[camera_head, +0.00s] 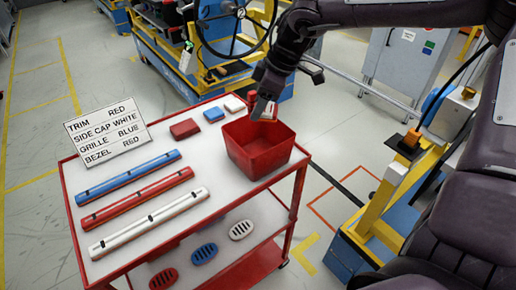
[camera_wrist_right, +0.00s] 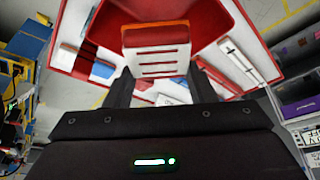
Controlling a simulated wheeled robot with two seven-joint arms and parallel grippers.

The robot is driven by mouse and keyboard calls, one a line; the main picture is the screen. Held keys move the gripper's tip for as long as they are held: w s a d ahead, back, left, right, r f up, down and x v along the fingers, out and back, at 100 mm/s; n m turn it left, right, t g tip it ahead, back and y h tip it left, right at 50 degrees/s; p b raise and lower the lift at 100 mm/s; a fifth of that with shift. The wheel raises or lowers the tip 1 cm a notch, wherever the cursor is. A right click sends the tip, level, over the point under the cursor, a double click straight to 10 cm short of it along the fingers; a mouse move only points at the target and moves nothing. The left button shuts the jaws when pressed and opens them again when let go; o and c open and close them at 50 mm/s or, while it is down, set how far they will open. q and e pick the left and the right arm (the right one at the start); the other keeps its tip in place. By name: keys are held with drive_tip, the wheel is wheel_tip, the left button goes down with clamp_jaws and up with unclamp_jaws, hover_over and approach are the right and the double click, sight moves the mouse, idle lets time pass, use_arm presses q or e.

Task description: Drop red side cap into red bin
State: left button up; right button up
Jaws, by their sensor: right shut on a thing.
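The red bin (camera_head: 258,150) stands on the right part of the white cart top, open upward. My right gripper (camera_head: 264,106) is at the bin's far rim in the head view, pointing down. In the wrist view the right gripper (camera_wrist_right: 160,82) is shut on a small block (camera_wrist_right: 157,40) with a red-orange top and a pale, slotted face, likely the side cap. The bin's red walls (camera_wrist_right: 215,18) show behind this block. Exact height over the bin is hard to tell. My left gripper is not in view.
A red block (camera_head: 185,128), a blue block (camera_head: 214,114) and a white block (camera_head: 234,104) lie left of the bin. Blue, red and white bars (camera_head: 137,198) lie nearer. A sign (camera_head: 107,133) stands at left.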

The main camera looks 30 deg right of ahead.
sight(260, 119)
wheel_tip(260, 119, down, 5)
drive_tip(key=b, duration=0.2)
drive_tip(key=shift+f+b, duration=0.1)
drive_tip(key=shift+b, duration=0.25)
drive_tip(key=o, duration=1)
drive_tip(key=b+v, duration=0.1)
drive_tip(key=v, duration=0.7)
